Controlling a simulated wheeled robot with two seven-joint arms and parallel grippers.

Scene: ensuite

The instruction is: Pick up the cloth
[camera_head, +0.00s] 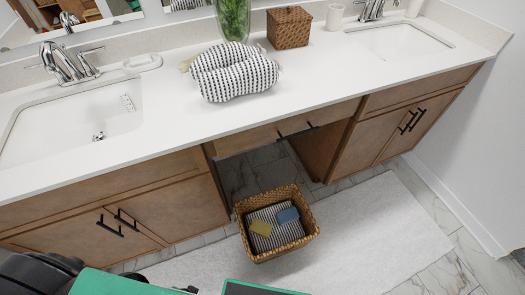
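A folded or rolled white cloth with black dashes (235,73) lies on the white counter (320,75) between the two sinks. A second cloth, grey and white striped (265,215), lies inside a wicker basket (277,250) on the floor. I cannot tell which of them the task names. Neither gripper can be made out; only dark and green parts of my own body show at the bottom left.
A glass vase with green stems (233,18) and a lidded wicker box (289,27) stand behind the counter cloth. Sinks lie left (75,118) and right (400,37). Wooden cabinets (180,190) flank an open space. A white rug (360,235) covers the floor.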

